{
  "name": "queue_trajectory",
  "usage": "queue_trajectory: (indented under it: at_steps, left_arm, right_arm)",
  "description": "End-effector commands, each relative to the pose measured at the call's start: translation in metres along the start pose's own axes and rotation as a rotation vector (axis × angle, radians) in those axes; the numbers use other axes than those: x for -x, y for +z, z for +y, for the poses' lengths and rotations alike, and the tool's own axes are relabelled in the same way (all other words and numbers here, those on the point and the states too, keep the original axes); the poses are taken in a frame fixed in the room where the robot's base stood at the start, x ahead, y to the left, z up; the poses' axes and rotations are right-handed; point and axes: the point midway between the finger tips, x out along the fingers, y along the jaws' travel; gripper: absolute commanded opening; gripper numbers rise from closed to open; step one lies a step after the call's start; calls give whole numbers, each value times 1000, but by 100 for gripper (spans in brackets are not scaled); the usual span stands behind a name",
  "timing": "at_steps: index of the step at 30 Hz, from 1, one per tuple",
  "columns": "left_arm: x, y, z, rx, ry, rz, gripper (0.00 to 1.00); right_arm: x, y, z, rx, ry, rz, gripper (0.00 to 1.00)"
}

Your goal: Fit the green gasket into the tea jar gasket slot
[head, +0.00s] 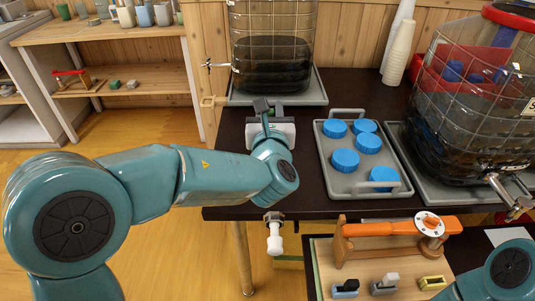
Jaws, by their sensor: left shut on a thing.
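My left gripper (264,112) is over the dark table, just in front of the left wire-caged jar of dark liquid (272,62). It is shut, with a small patch of green, likely the green gasket (271,114), showing at its fingers. The jaws and wrist hide most of that piece. The left jar has a metal tap (209,65) on its left side. A second caged jar (462,110) with a tap (512,195) stands at the right. I cannot make out the gasket slot or read which jar is tea. My right gripper is not in view.
A grey tray (325,170) with several blue lids is right of my left gripper. White cups (400,50) stand behind it. A white-ended fitting (274,237) shows below my left wrist. An orange tool (385,232) and small blocks occupy the front board (375,262).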

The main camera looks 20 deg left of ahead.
Motion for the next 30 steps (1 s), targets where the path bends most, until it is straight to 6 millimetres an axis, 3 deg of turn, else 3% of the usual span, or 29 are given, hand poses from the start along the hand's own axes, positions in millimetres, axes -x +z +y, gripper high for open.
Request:
queue_trajectory:
  at_steps: [1,3,13,18,30]
  left_arm:
    - [0,-21,1,-3,1,4,0]
    - [0,-37,1,-3,1,4,0]
    - [0,-72,1,-1,1,2,0]
    - [0,-100,1,-1,1,2,0]
    - [0,-107,1,1,1,0,0]
  right_arm:
    - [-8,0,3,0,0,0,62]
    - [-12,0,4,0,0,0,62]
    - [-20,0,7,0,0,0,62]
    - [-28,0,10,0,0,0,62]
    - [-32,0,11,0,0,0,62]
